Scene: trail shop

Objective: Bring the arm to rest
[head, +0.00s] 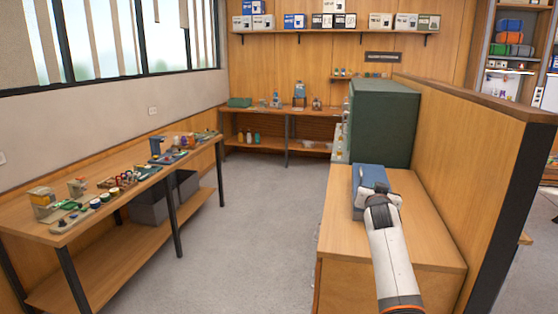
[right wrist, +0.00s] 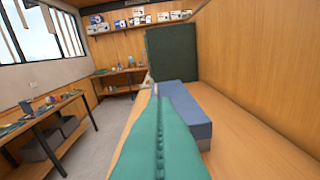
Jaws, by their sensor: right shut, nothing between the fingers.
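My right arm reaches in from the bottom of the head view over the wooden counter (head: 430,235). My right gripper (right wrist: 156,95) shows in the right wrist view as two teal fingers pressed together along a middle seam, with nothing between them. In the head view its fingers are hard to make out. A blue-grey box (head: 358,204) sits on the counter just beyond the hand; in the right wrist view the box (right wrist: 186,108) lies to the right of the fingertips. I cannot tell whether they touch. My left gripper is not in view.
A large dark green cabinet (head: 384,125) stands behind the box. A wooden partition (head: 465,150) borders the counter on the right. A long workbench (head: 115,210) with small items runs along the left wall. The grey floor (head: 245,215) between is clear.

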